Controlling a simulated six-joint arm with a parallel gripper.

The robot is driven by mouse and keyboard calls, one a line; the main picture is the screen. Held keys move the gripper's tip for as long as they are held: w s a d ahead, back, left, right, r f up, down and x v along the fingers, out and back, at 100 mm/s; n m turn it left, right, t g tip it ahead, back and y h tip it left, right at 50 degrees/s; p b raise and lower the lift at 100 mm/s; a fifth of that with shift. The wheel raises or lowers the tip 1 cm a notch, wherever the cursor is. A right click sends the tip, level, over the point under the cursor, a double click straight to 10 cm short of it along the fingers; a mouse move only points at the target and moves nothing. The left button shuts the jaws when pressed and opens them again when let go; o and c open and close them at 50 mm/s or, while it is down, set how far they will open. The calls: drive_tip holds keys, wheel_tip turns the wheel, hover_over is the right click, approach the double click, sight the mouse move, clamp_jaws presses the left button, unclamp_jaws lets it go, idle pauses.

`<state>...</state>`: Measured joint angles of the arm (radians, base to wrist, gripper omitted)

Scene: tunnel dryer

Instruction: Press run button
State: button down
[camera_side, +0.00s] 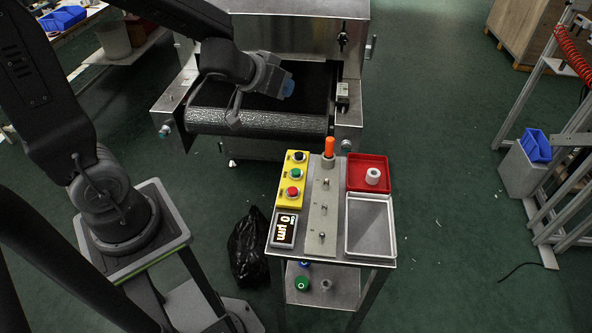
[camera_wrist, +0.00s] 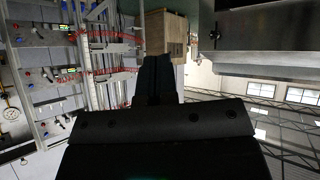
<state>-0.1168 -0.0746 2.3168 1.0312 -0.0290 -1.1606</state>
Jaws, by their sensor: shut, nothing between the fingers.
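A yellow button box (camera_side: 283,192) lies on the left of a small metal cart top. It carries a black button (camera_side: 299,156), a green button (camera_side: 295,174) and a red button (camera_side: 293,191). Their labels are too small to read, so I cannot tell which is marked run. My gripper (camera_side: 287,88) hangs over the dryer's belt, well above and behind the button box. In the wrist view, my gripper (camera_wrist: 157,78) has its dark fingers together with nothing visible between them. The buttons do not show in the wrist view.
The dryer (camera_side: 290,35) with its dark belt stands behind the cart. The cart also holds an upright orange-tipped piece (camera_side: 329,147), a red tray (camera_side: 383,160) with a white ring (camera_side: 373,176), an empty grey tray (camera_side: 387,250) and a display (camera_side: 284,228).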

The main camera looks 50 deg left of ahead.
wheel_tip(320, 180, down, 5)
drive_tip(key=w+d+h, duration=0.2)
drive_tip(key=h, duration=0.1)
drive_tip(key=g+h, duration=0.3)
hover_over(295, 170)
wheel_tip(295, 170, down, 5)
drive_tip(key=shift+r, duration=0.2)
drive_tip(key=shift+f, duration=4.35)
drive_tip(key=shift+f, duration=0.15)
drive_tip(key=shift+f, duration=0.3)
